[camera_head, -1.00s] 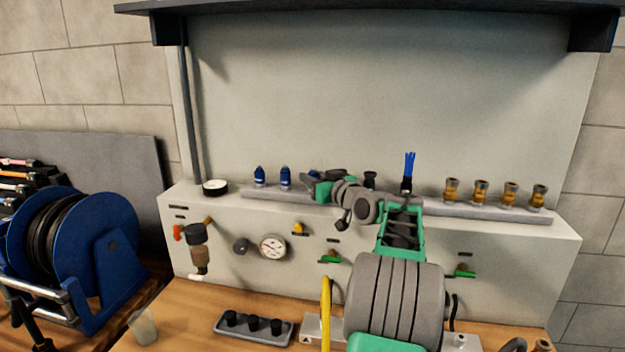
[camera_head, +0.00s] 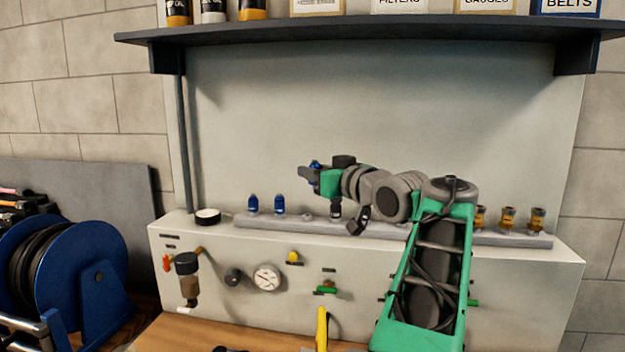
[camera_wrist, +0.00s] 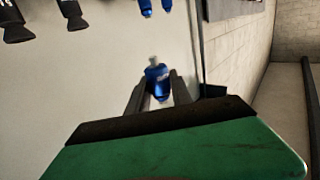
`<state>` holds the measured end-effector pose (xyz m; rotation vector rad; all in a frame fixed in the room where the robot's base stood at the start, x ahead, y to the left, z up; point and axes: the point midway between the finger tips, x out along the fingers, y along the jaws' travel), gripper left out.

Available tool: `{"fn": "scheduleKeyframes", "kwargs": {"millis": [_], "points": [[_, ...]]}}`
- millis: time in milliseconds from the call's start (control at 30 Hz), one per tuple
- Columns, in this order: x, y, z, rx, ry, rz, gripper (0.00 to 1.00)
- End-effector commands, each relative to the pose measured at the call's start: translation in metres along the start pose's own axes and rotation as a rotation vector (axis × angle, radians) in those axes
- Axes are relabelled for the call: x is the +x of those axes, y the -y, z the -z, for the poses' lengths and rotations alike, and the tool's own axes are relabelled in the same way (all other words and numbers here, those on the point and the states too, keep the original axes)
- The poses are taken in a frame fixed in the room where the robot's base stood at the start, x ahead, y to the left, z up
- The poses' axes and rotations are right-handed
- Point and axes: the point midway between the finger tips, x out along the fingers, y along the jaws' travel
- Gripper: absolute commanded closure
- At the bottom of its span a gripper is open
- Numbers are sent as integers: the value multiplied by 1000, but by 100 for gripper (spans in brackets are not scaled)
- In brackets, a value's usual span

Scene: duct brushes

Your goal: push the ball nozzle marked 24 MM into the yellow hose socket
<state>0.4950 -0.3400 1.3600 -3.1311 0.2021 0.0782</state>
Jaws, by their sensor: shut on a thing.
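My gripper (camera_head: 311,172) is raised in front of the grey back panel, above the long rail. It is shut on a blue nozzle (camera_wrist: 157,73), which shows between its two fingers in the wrist view. The nozzle has a pale tip and a light marking too small to read. In the head view the held nozzle (camera_head: 315,163) is a small blue patch at the fingertips. A yellow hose (camera_head: 322,328) stands upright at the lower middle, well below my gripper. Its socket opening cannot be made out.
Two blue nozzles (camera_head: 266,205) stand on the rail (camera_head: 300,225) at left, and several brass fittings (camera_head: 508,219) at right. A gauge (camera_head: 267,278), a yellow knob (camera_head: 293,257) and a green-handled valve (camera_head: 326,289) project from the panel front. A dark shelf (camera_head: 370,32) hangs above. A blue reel (camera_head: 85,285) is at left.

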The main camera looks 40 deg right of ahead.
Motion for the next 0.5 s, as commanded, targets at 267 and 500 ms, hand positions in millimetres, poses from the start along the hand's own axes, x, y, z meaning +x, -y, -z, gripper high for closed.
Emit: {"fn": "scheduleKeyframes", "kwargs": {"millis": [267,500], "points": [[1,1,-1,0,0,2,100],[33,40,-59,4,5,110,100]]}}
